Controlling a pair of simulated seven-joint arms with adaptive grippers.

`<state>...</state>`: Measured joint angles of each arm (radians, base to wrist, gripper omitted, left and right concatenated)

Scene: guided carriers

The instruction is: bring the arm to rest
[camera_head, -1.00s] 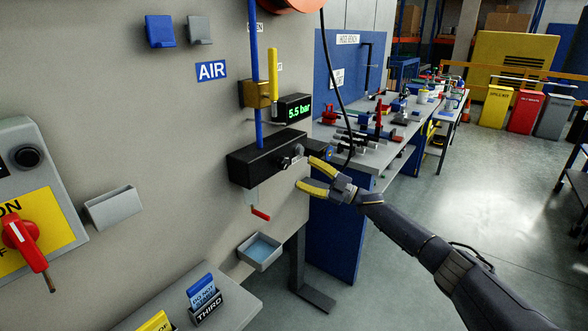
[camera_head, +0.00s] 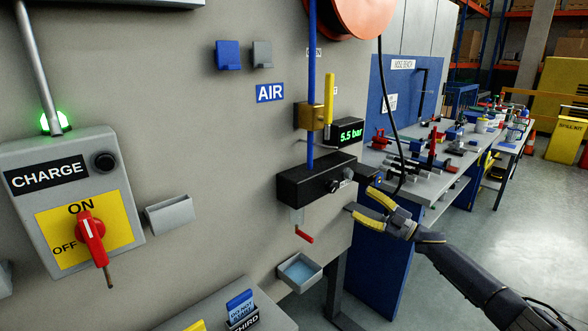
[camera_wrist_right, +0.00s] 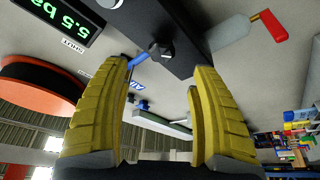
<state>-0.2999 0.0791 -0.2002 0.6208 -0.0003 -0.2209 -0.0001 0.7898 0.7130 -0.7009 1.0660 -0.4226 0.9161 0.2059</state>
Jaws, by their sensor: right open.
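My right gripper (camera_head: 357,207) has yellow fingers and a dark arm that comes in from the lower right. It is open, with nothing visible between its fingers, just right of the black air manifold (camera_head: 305,193) on the wall. In the right wrist view the two yellow fingers (camera_wrist_right: 160,95) are spread apart, with the manifold (camera_wrist_right: 170,28) and its dark knob (camera_wrist_right: 162,50) beyond the tips. Whether a fingertip touches the manifold I cannot tell. My left gripper is not in view.
A display (camera_head: 347,133) reads 5.5 bar above the manifold. A red-handled drain (camera_head: 304,236) hangs below it, over a small tray (camera_head: 299,272). The charge box (camera_head: 72,200) with a red switch (camera_head: 91,238) is at left. A cluttered bench (camera_head: 440,180) stands behind my right arm; open floor lies right.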

